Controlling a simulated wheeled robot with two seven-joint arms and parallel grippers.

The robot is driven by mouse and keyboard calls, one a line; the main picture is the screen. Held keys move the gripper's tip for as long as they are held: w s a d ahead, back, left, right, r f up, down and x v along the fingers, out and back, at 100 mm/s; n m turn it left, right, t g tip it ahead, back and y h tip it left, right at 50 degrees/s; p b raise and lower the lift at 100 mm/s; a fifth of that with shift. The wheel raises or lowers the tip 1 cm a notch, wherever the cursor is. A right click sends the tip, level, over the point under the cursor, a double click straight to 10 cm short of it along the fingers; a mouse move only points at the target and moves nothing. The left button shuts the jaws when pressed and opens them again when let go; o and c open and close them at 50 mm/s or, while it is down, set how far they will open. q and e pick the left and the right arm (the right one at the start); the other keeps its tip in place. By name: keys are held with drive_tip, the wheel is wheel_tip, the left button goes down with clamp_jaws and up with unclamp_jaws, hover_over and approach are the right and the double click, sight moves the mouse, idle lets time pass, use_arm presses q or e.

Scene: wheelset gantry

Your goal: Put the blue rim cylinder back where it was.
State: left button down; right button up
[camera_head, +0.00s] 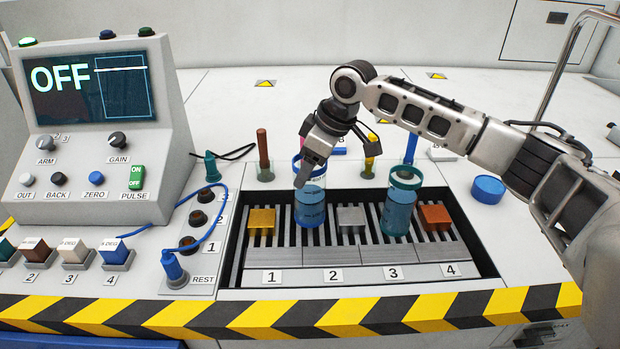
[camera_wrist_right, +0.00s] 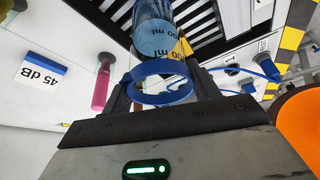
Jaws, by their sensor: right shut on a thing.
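The blue rim cylinder (camera_head: 310,208) is clear with blue liquid and stands roughly upright over the slatted tray (camera_head: 285,256), between the gold and silver blocks. I cannot tell whether its base touches the slats. My right gripper (camera_head: 317,165) comes down on its upper part and is shut on it. In the right wrist view the blue rim (camera_wrist_right: 163,72) shows between the fingers, with the marked glass (camera_wrist_right: 155,32) beyond. My left gripper is not in view.
A green rim cylinder (camera_head: 398,212) stands between the silver block (camera_head: 352,217) and copper block (camera_head: 435,216). The gold block (camera_head: 262,220) is left. Behind the tray stand a brown rod (camera_head: 263,150) and other tools. A blue cap (camera_head: 488,188) lies right. The console (camera_head: 100,120) reads OFF.

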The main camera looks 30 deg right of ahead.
drive_tip(key=shift+w+f, duration=0.1)
drive_tip(key=shift+f, duration=1.6)
drive_tip(key=o, duration=1.6)
drive_tip(key=v, duration=1.2)
drive_tip(key=shift+p, duration=0.45)
